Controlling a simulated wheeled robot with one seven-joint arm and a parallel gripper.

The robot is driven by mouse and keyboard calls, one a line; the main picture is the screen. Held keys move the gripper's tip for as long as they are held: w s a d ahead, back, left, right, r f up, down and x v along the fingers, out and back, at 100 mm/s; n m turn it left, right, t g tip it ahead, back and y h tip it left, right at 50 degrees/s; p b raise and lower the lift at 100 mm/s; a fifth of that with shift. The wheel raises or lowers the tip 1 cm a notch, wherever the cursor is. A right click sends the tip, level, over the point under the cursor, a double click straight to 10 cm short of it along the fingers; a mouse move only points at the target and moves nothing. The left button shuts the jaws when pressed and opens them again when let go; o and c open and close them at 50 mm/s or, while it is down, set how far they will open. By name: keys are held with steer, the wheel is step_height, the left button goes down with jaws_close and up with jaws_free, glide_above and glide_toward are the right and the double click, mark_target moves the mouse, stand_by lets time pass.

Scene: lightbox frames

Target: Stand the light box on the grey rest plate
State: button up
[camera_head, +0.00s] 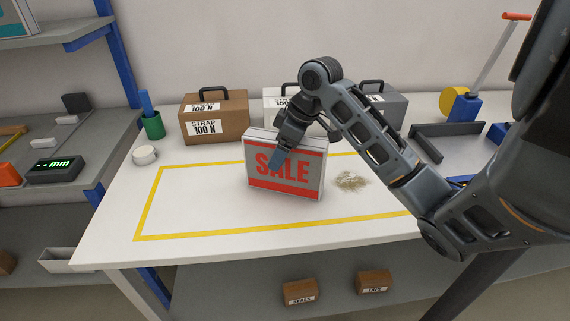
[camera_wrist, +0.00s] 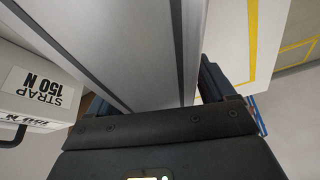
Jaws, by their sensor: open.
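The light box (camera_head: 263,182) is a thin grey-framed panel with a red SALE sign and a red bottom band. It stands near upright on the white table, inside a yellow tape outline. My gripper (camera_head: 283,152) reaches over its top from above. One finger lies in front of the SALE face; the other is hidden behind the box. In the wrist view, the light box (camera_wrist: 140,40) passes between the dark fingers of my gripper (camera_wrist: 194,80), which are open. I cannot clearly identify the grey rest plate; part of the table's right side is behind my arm.
A dark grey angled piece (camera_head: 436,150) lies at the right. A brown STRAP case (camera_head: 215,118), other cases and a green cup (camera_head: 154,126) stand behind. The taped area's left part is clear.

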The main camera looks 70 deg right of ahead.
steer(key=shift+f+b, duration=0.25)
steer(key=shift+b, duration=0.15)
steer(key=shift+c, duration=0.4)
jaws_close()
stand_by(0.7)
steer(key=shift+r, duration=0.15)
step_height(320, 180, up, 5)
steer(key=p, duration=0.4)
steer(key=shift+r, duration=0.1)
steer(key=s+d+r, duration=0.1)
steer(key=s+r, duration=0.2)
steer(key=s, duration=0.2)
steer(key=s+d+r+p, duration=0.1)
steer(key=s+r, duration=0.2)
steer(key=s, duration=0.3)
steer(key=shift+s+d, duration=0.2)
steer(key=shift+s, duration=0.1)
